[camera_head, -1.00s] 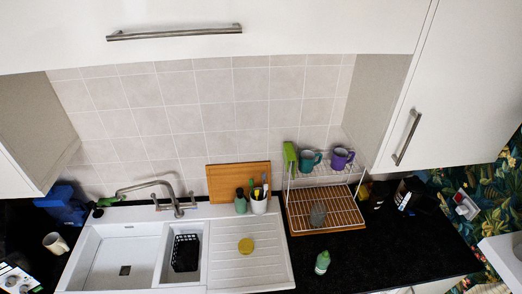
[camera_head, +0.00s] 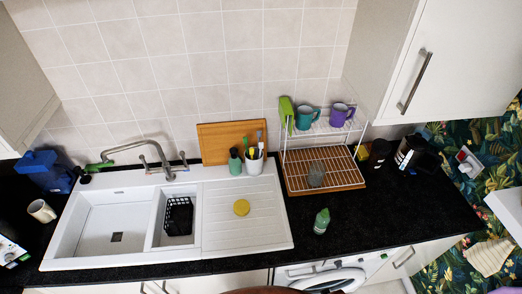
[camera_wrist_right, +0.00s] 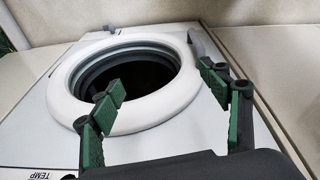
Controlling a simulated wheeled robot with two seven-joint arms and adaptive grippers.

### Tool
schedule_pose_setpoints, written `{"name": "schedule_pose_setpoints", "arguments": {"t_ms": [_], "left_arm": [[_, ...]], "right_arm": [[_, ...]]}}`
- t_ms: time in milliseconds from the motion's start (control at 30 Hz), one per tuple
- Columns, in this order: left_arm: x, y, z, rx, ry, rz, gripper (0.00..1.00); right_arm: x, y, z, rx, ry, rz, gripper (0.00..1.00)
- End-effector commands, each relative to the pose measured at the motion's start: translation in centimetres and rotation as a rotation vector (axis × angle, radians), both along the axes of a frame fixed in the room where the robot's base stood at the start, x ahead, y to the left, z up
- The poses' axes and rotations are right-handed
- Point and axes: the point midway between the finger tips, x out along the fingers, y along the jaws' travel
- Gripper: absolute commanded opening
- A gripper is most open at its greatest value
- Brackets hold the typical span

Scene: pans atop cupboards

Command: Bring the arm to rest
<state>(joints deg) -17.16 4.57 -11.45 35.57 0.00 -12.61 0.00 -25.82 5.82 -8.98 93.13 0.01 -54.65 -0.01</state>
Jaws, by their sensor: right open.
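My right gripper (camera_wrist_right: 165,105) is open and empty in the right wrist view. Its green-padded fingers stand apart in front of a white washing machine (camera_wrist_right: 45,120) with a round dark door opening. The washing machine also shows at the bottom of the head view (camera_head: 325,275), below the counter. Neither gripper shows in the head view. A reddish-brown curved shape at its bottom edge is too cut off to identify.
The black counter (camera_head: 385,215) holds a white sink (camera_head: 105,215), a wire dish rack (camera_head: 325,170) with mugs, a green bottle (camera_head: 321,221) and a yellow sponge (camera_head: 241,207). A wall cupboard (camera_head: 455,60) hangs at the upper right.

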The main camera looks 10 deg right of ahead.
Motion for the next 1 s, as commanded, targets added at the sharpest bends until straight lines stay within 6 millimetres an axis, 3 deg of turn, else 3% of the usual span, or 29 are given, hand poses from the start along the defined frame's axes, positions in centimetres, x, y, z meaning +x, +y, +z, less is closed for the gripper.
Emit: {"name": "schedule_pose_setpoints", "arguments": {"t_ms": [33, 200, 300, 433, 500, 633, 1000], "left_arm": [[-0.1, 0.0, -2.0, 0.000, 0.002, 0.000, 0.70], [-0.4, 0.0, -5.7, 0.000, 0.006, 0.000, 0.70], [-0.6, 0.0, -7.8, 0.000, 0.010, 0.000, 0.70], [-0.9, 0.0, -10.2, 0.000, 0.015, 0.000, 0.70], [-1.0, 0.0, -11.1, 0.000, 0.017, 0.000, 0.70], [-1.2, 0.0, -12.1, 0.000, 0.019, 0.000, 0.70], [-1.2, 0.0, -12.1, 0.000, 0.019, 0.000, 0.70]], "right_arm": [[-1.4, 0.1, -4.7, 0.002, 0.022, 0.005, 0.70], [-6.3, 0.5, -16.0, 0.007, 0.063, 0.025, 0.70], [-10.0, 0.5, -21.9, 0.009, 0.088, 0.035, 0.70], [-14.8, 0.5, -27.6, 0.011, 0.116, 0.049, 0.70], [-17.1, 0.4, -29.7, 0.012, 0.128, 0.055, 0.70], [-19.8, 0.2, -31.8, 0.012, 0.140, 0.063, 0.70], [-20.0, 0.2, -31.8, 0.012, 0.141, 0.064, 0.70]]}}
